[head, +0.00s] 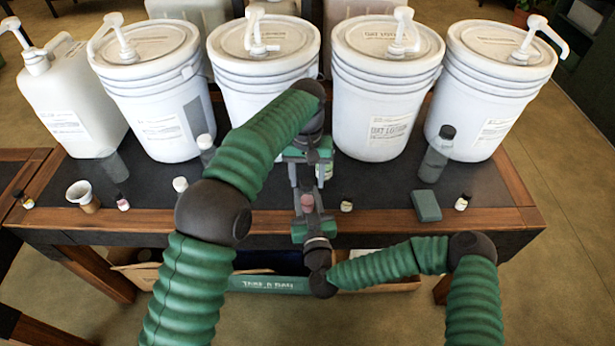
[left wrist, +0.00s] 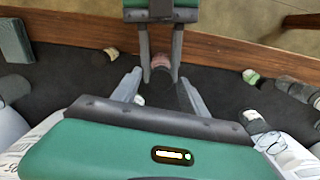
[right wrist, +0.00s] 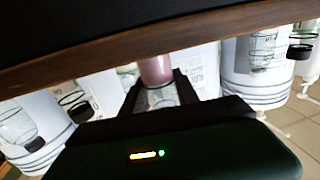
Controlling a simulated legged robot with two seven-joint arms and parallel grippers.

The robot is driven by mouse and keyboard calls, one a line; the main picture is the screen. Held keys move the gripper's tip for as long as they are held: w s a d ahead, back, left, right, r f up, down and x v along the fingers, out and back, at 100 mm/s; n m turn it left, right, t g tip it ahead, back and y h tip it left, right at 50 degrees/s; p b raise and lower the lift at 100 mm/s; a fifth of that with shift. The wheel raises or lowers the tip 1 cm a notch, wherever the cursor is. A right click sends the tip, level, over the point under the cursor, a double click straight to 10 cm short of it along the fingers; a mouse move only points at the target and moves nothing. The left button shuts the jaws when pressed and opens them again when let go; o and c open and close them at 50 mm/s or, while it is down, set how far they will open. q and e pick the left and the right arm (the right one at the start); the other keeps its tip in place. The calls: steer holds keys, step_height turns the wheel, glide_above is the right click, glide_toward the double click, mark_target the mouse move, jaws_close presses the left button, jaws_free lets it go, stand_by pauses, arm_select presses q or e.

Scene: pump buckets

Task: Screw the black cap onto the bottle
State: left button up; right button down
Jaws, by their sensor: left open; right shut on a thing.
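A pink bottle (head: 307,202) is between the fingers of my right gripper (head: 308,198), above the table's front edge. It shows in the left wrist view (left wrist: 160,62) and large in the right wrist view (right wrist: 156,68). My right gripper is shut on it. My left gripper (head: 307,181) is open just behind and above it, facing it. In the left wrist view, the left fingers (left wrist: 160,78) stand apart with no object clearly held, close to the right fingertips. I cannot make out a separate loose black cap. The pink bottle's top is partly hidden by fingers.
Large white pump buckets (head: 388,95) line the back of the table (head: 390,190). A grey bottle with a black top (head: 438,157) and a green block (head: 426,205) stand right.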

arm_select(q)
steer(key=shift+r, duration=2.25)
step_height(320, 180, up, 4)
steer(key=shift+f+n, duration=0.25)
steer(key=shift+n, duration=0.15)
steer(key=shift+c, duration=0.3)
step_height(320, 180, down, 8)
steer(key=shift+f, duration=0.1)
